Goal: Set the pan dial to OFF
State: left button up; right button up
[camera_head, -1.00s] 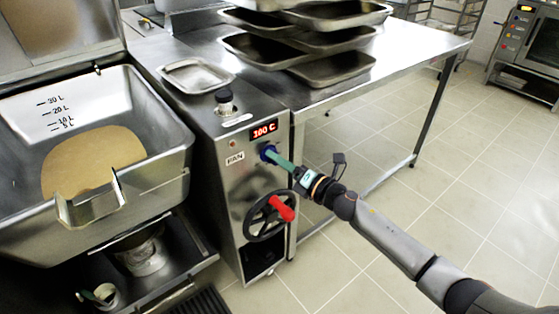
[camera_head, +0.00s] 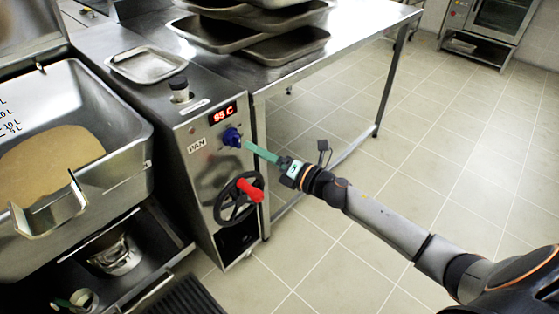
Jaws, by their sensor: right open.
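The blue pan dial (camera_head: 232,137) sits on the front of the steel control column, just below a red display (camera_head: 222,114) that reads about 95 C. The PAN label (camera_head: 197,145) is to the left of the dial. My right gripper (camera_head: 248,146) has green fingers and comes in from the right. Its tips are close to the dial's right side, and the dial now shows clear of them. It is open; whether it still touches the dial I cannot tell. My left gripper is not in view.
A handwheel (camera_head: 238,200) with a red handle is below the dial. The large tilting pan (camera_head: 118,130) with tan contents stands to the left. A steel table (camera_head: 300,50) with stacked trays is behind. The tiled floor (camera_head: 430,170) to the right is clear.

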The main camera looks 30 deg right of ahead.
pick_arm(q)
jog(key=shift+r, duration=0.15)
pick_arm(e)
jog(key=v, duration=0.6)
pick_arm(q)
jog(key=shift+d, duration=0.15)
pick_arm(e)
jog(key=shift+s+d, duration=0.1)
jog(key=shift+s, duration=0.1)
jog(key=s+a+f+m+g+h, duration=0.35)
jog(key=s+f+m, duration=0.6)
jog(key=m, duration=0.35)
jog(key=s+a+f+m+g+h, duration=0.25)
jog(key=s+a+f+m, duration=0.25)
jog(key=s+f+m, duration=0.6)
pick_arm(q)
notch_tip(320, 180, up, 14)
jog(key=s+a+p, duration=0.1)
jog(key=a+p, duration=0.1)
jog(key=p, duration=1.7)
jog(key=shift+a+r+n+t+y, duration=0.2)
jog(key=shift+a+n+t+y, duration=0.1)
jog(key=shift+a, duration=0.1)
pick_arm(e)
notch_tip(320, 180, up, 17)
jog(key=s+m, duration=0.2)
jog(key=m, duration=0.2)
jog(key=shift+d+f+g, duration=0.2)
jog(key=shift+d+g, duration=0.1)
jog(key=shift+d, duration=0.05)
